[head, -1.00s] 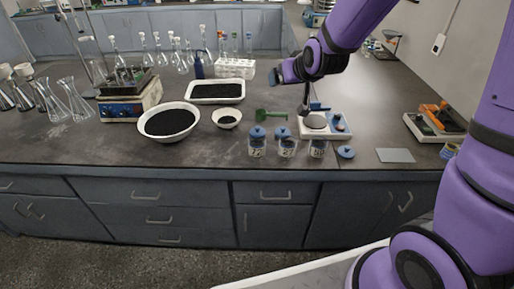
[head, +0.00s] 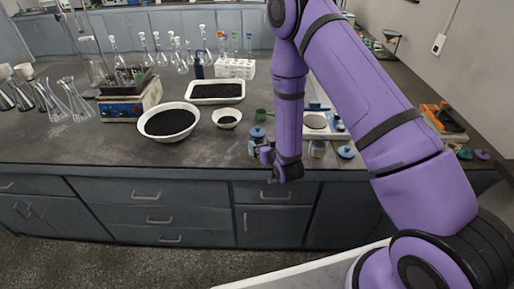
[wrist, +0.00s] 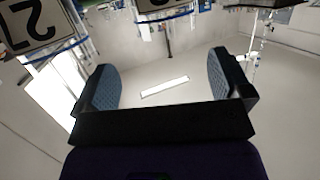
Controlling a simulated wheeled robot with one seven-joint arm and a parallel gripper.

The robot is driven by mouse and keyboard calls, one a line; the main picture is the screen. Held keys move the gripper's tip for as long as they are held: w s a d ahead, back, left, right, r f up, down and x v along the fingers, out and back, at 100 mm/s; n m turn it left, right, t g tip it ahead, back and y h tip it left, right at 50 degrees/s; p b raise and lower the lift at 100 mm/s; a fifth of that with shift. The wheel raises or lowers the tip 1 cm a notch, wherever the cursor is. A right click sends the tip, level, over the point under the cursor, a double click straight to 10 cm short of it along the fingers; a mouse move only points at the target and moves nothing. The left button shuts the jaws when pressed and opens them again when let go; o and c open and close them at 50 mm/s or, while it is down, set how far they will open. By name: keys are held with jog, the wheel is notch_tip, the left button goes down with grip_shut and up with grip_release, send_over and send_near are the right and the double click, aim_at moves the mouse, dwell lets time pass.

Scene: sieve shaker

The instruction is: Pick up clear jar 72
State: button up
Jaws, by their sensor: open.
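In the wrist view, which is upside down, a jar label (wrist: 34,22) at the top left appears to read 72; its jar is cut off by the frame. Part of another label shows at top centre. In the head view, one clear jar with a blue lid (head: 257,133) stands left of my forearm and another jar (head: 317,149) stands right of it. A middle jar is hidden behind my arm. I cannot tell which head-view jar is 72. My gripper (head: 260,153) is low at the counter's front, close before the left jar. Its fingers (wrist: 165,84) are apart and empty.
A green scoop (head: 262,115) and a balance (head: 315,122) are behind the jars. Black-filled bowls (head: 169,122) and a white tray (head: 216,91) stand left. Bare counter lies at the front left.

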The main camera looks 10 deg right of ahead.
jog(key=s+f+t, duration=0.1)
jog(key=s+f, duration=0.3)
jog(key=f, duration=0.2)
jog(key=w, duration=0.3)
jog(key=w+a+f, duration=0.1)
jog(key=w, duration=0.7)
jog(key=shift+a+f, duration=0.2)
jog(key=shift+a, duration=0.1)
jog(key=shift+c, duration=0.3)
jog(key=c, duration=1)
